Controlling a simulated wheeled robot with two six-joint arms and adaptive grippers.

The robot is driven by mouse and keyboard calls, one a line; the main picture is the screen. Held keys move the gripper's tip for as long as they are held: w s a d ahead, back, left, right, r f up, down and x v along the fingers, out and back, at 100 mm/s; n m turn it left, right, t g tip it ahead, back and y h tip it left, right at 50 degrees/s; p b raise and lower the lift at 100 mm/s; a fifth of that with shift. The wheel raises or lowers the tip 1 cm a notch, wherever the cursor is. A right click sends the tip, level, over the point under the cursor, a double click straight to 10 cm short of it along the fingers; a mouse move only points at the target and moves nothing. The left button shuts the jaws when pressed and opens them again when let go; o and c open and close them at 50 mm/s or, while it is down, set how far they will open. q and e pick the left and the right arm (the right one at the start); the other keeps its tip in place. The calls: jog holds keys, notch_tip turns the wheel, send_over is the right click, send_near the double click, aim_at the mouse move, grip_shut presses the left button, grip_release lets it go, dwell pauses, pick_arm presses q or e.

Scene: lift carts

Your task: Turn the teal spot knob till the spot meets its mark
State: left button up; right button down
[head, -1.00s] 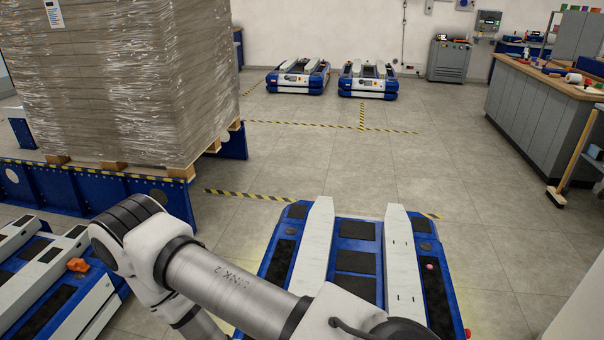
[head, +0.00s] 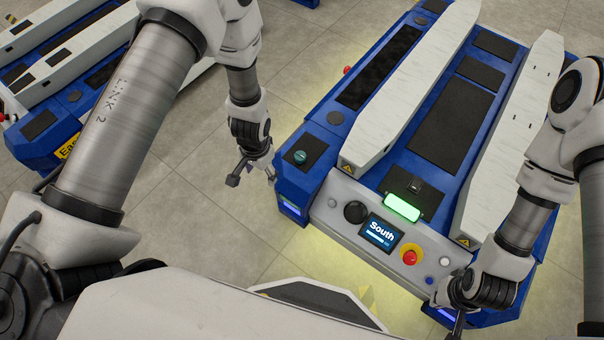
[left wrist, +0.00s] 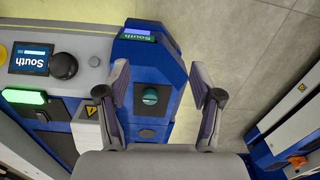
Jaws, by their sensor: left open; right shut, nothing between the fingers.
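The teal knob (head: 300,157) sits on a dark panel at the front left corner of the blue cart labelled South. In the left wrist view the knob (left wrist: 150,97) lies between the two fingers as seen, with a slot line across its face. My left gripper (head: 252,178) is open and empty, just left of the cart corner, apart from the knob. My right gripper (head: 458,325) is shut and empty by the cart's front right corner, partly cut off. I cannot make out a separate spot or its mark.
The cart's (head: 345,220) front panel carries a black dial (head: 355,212), a South screen (head: 381,233), a red button (head: 409,257) and a lit green lamp (head: 402,207). Yellowish light falls on the floor around it. Another cart (head: 50,120) stands at the left, with bare floor between.

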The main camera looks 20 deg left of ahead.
aim_at(300, 155)
pick_arm(q)
jog(key=w+d+f+b, duration=0.1)
jog(key=w+f+b, duration=0.1)
jog(key=w+b, duration=0.2)
jog(key=w+d+f+m+b, duration=0.1)
jog(key=w+f+b, duration=0.2)
jog(key=w+b, duration=0.1)
jog(key=w+d+f+m+b, duration=0.1)
jog(key=w+f+b, duration=0.1)
jog(key=w+b, duration=0.2)
jog(key=shift+w+d+f+b, duration=0.25)
jog(key=shift+d+f+b, duration=0.1)
jog(key=shift+b, duration=0.1)
jog(key=shift+m, duration=0.8)
jog(key=w+b, duration=0.1)
jog(key=w+d+r+b, duration=0.1)
jog(key=w+d+b, duration=0.1)
jog(key=b, duration=0.1)
jog(key=shift+w+r, duration=0.4)
notch_tip(300, 155, down, 7)
jog(key=b, duration=0.3)
jog(key=shift+f+b, duration=0.15)
jog(key=shift+b, duration=0.25)
pick_arm(e)
notch_tip(300, 155, down, 25)
jog(key=shift+r, duration=0.15)
jog(key=shift+s, duration=0.1)
